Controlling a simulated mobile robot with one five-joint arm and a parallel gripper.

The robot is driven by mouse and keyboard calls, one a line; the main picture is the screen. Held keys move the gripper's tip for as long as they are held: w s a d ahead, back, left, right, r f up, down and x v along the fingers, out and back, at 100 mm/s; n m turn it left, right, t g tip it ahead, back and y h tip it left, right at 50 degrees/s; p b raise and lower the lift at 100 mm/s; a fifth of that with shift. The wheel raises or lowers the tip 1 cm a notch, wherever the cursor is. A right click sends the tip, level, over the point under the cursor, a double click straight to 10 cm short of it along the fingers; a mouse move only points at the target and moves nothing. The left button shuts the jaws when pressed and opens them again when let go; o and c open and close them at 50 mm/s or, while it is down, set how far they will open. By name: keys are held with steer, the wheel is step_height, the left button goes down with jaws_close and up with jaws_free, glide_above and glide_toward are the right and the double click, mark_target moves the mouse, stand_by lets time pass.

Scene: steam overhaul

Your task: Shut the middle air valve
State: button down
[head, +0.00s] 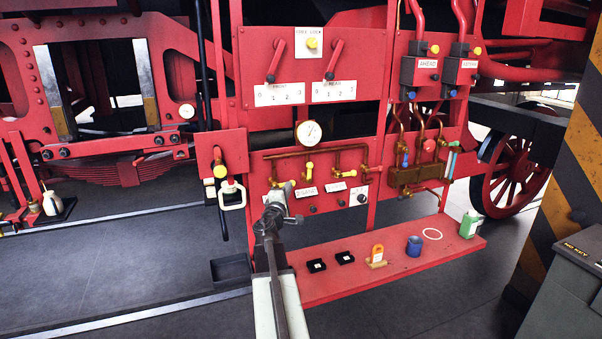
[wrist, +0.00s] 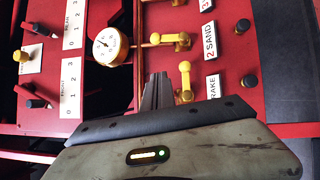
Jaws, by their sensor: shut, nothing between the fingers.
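The middle air valve has a yellow handle (head: 309,168) under the brass air pipe, above the label "2 SAND" (head: 306,190). In the wrist view its handle (wrist: 165,39) lies along the pipe line, beside the same label (wrist: 210,40). The first valve (wrist: 185,80), by the "BRAKE" label, has its handle turned across its pipe. The third valve (wrist: 180,3) is cut by the top edge. My gripper (head: 289,187) is in front of the panel, lower left of the middle handle. In the wrist view its fingers (wrist: 158,78) are together and empty, apart from the middle handle.
A round gauge (head: 308,132) sits above the pipe. A white-framed handle (head: 232,194) stands left of my gripper. Brass fittings (head: 408,175) are on the right. A red shelf (head: 330,285) below carries small items.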

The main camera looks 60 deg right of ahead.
glide_toward(309, 173)
steer(key=w+d+r, duration=0.2)
steer(key=w+r, duration=0.1)
steer(key=w, duration=0.2)
steer(key=shift+s+d+r+p, duration=0.1)
steer(key=shift+s+d+p, duration=0.25)
steer(key=shift+d, duration=0.45)
steer(key=shift+s+d+r+p, duration=0.1)
steer(key=shift+s+d+p, duration=0.25)
steer(key=shift+d, duration=0.5)
